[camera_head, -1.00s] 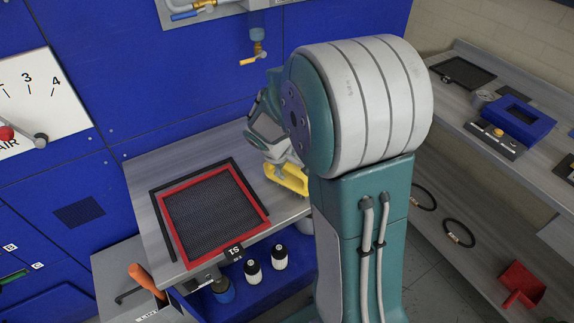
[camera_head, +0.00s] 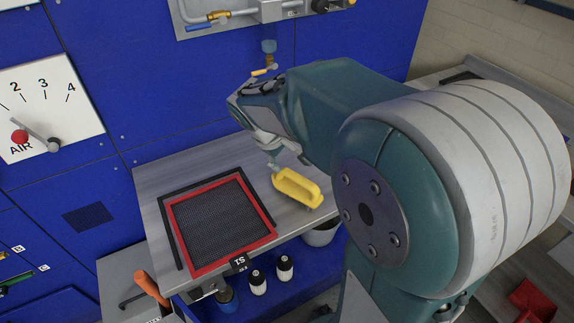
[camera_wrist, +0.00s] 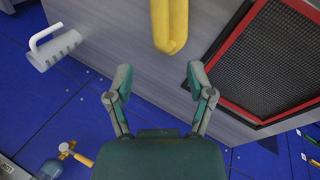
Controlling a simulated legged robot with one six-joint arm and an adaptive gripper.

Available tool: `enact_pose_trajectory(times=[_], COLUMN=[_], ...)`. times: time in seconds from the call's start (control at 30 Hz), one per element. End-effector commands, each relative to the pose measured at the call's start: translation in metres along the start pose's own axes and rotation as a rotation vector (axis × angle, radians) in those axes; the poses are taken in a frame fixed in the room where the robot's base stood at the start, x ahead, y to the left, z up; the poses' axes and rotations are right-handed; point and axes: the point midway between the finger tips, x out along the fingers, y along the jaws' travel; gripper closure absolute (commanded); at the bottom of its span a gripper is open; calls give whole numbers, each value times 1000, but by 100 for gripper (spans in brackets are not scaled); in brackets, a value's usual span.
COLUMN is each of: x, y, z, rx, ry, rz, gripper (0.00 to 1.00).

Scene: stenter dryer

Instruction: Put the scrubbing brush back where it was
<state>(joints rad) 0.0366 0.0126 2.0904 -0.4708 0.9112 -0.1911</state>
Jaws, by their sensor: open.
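The yellow scrubbing brush (camera_head: 297,187) lies on the grey worktop, right of the red-framed mesh screen (camera_head: 218,222). Its yellow handle (camera_wrist: 170,24) shows at the top of the wrist view. Its bristles are not visible. My gripper (camera_head: 276,160) is just behind the brush in the head view, near its far end. In the wrist view my gripper (camera_wrist: 160,80) has its two fingers spread, with nothing between them and a visible gap to the brush.
Bare worktop lies around the brush. Two white bottles (camera_head: 270,276) with black caps and an orange-handled tool (camera_head: 150,287) are below the front edge. A valve with a yellow lever (camera_head: 264,70) hangs on the blue wall near my wrist. A white jug (camera_wrist: 52,48) shows in the wrist view.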

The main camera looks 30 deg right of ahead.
Motion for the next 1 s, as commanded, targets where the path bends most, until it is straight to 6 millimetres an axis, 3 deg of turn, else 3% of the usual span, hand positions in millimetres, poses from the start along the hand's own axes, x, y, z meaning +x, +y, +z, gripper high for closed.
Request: enact_pose_trajectory(times=[0.17,0.3,0.53,0.73,1.0], x=[-26,-57,-93,-108,-111], y=[-11,-32,-72,-102,-111], z=[17,44,88,115,122], rx=[73,186,363,474,508], ry=[55,141,280,373,398], rz=[-26,-77,-179,-264,-294], gripper=[31,31,31,31,31])
